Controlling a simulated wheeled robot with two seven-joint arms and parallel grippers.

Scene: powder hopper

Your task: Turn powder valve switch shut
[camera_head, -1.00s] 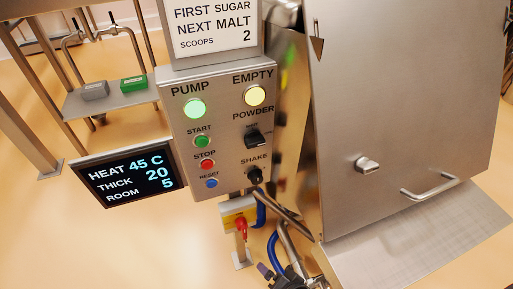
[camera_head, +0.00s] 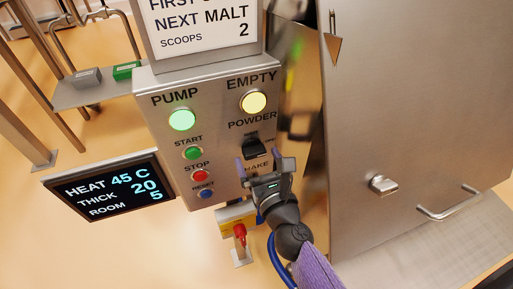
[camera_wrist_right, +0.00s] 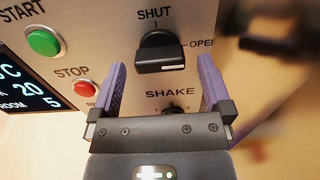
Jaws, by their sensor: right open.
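The powder valve switch (camera_head: 252,147) is a black knob under the POWDER label on the steel control panel (camera_head: 222,172). In the right wrist view the switch (camera_wrist_right: 160,52) has SHUT marked above it and OPEN to its right. Its bar lies roughly sideways, with a white mark toward the OPEN side. My right gripper (camera_head: 259,161) is open and empty, just below the switch in the head view. Its purple fingers point at the panel, one to each side of the knob in the wrist view. I see no contact. My left gripper is not in view.
The black SHAKE knob (camera_wrist_right: 173,108) sits just below, partly behind my gripper. Green START (camera_head: 193,153) and red STOP (camera_head: 200,175) buttons are close on the left. A steel hopper wall (camera_head: 420,100) stands right of the panel, and a display (camera_head: 110,187) hangs at lower left.

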